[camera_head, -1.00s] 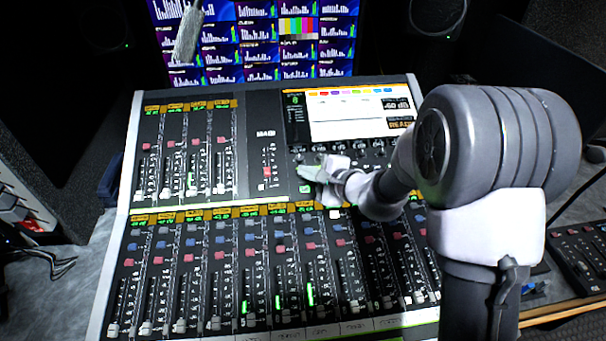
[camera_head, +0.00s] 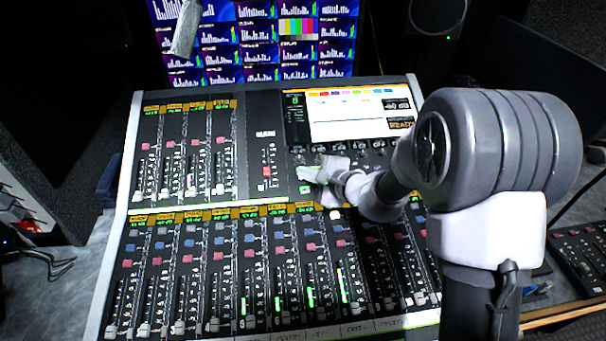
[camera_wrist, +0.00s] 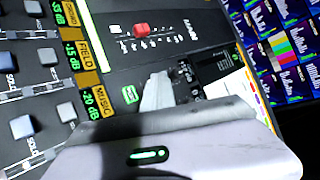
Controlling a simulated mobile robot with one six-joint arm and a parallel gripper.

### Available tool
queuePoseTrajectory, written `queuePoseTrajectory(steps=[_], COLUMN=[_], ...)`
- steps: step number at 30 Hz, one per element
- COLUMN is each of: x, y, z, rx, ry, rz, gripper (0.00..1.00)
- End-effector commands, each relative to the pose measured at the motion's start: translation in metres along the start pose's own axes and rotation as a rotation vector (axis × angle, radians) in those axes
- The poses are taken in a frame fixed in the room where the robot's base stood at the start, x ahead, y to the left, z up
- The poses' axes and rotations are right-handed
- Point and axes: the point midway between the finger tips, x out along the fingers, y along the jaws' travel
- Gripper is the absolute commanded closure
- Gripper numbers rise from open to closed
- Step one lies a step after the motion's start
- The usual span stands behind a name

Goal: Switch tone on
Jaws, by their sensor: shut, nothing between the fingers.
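The sound mixing console (camera_head: 128,200) fills the middle of the head view. My gripper (camera_head: 311,173) is over its centre section, just below the lit screen (camera_head: 345,116). The fingers also show in the wrist view (camera_wrist: 158,92), closed together with nothing between them. A small green-lit button (camera_head: 306,189) is close beside the fingertips; it is also in the wrist view (camera_wrist: 129,95). I cannot read its label or tell whether it is the tone control. The fingers hide part of the panel, and I cannot tell whether they touch it.
Rows of faders and coloured buttons surround my gripper. A monitor wall (camera_head: 255,33) with a colour-bar tile stands behind the console. A grey fuzzy object (camera_head: 186,28) hangs in front of it. A smaller control panel (camera_head: 583,255) is at right.

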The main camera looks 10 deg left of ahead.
Motion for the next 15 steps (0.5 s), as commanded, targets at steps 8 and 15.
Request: queuePoseTrajectory(steps=[8, 15], x=[-0.0100, -0.0107], y=[-0.0078, -0.0077], z=[0.0071, 0.0077], rx=[0.000, 0.000], ry=[0.000, 0.000], rz=[0.000, 0.000], gripper=[1.00, 1.00])
